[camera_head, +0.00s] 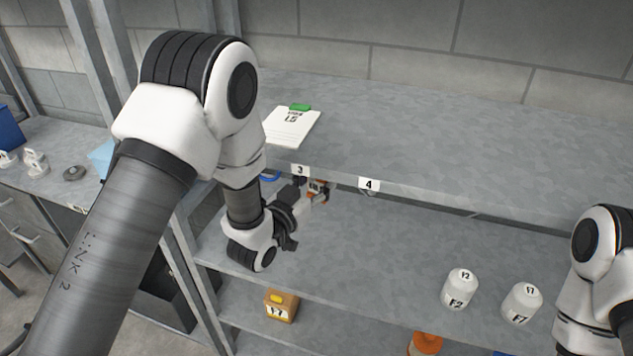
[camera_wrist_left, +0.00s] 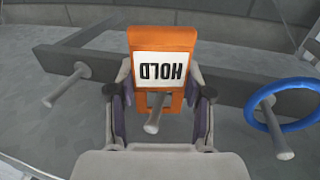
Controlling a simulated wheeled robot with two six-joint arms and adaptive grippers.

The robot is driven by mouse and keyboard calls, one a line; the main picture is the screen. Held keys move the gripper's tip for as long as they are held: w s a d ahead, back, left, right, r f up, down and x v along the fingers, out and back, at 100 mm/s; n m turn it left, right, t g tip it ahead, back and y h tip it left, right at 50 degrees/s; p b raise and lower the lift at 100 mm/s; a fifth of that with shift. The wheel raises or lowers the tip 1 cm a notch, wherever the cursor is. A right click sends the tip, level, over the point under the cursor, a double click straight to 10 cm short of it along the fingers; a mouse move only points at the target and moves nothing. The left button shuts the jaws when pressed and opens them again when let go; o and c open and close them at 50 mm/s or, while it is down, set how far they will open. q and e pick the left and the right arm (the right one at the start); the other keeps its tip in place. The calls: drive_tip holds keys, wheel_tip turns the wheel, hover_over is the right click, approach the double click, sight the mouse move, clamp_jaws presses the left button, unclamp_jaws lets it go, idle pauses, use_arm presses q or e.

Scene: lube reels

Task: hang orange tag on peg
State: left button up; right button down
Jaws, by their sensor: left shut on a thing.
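The orange tag (camera_wrist_left: 163,42) has a white panel reading HOLD, upside down in the left wrist view. My left gripper (camera_wrist_left: 160,105) is shut on it, with one finger on each side. The tag has an opening at its near end. A grey peg (camera_wrist_left: 154,115) shows at this opening and seems to pass through it; how far is unclear. In the head view the tag (camera_head: 318,188) is small and partly covered by my left gripper (camera_head: 313,196), under the upper shelf's front edge. My right gripper is outside the view; only part of that arm shows at right.
A bare peg (camera_wrist_left: 66,86) is left of the tag. A blue ring (camera_wrist_left: 284,106) hangs on another peg (camera_wrist_left: 277,132) at right. The shelf edge (camera_head: 430,195) is just above the gripper.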

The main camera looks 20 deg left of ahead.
use_arm(q)
drive_tip(key=o, duration=1)
drive_tip(key=shift+c, duration=0.2)
drive_tip(key=v, duration=1.2)
drive_tip(key=s+f+n+g+y+b, duration=0.15)
drive_tip(key=s+f+g, duration=0.25)
drive_tip(key=f, duration=0.9)
drive_tip(key=s+f+m+g+y+b, duration=0.1)
drive_tip(key=s+f+g+b, duration=0.25)
drive_tip(key=f, duration=0.85)
drive_tip(key=s+a+f+n+g+y, duration=0.1)
drive_tip(key=s+a+f+g, duration=0.1)
drive_tip(key=s+f+g, duration=0.3)
drive_tip(key=s+a+f+n+g+y, duration=0.1)
drive_tip(key=s+f+g, duration=0.4)
drive_tip(key=s, duration=0.8)
drive_tip(key=shift+a+f+n, duration=0.55)
drive_tip(key=shift+a+f, duration=0.05)
drive_tip(key=shift+a, duration=0.1)
drive_tip(key=shift+s, duration=0.1)
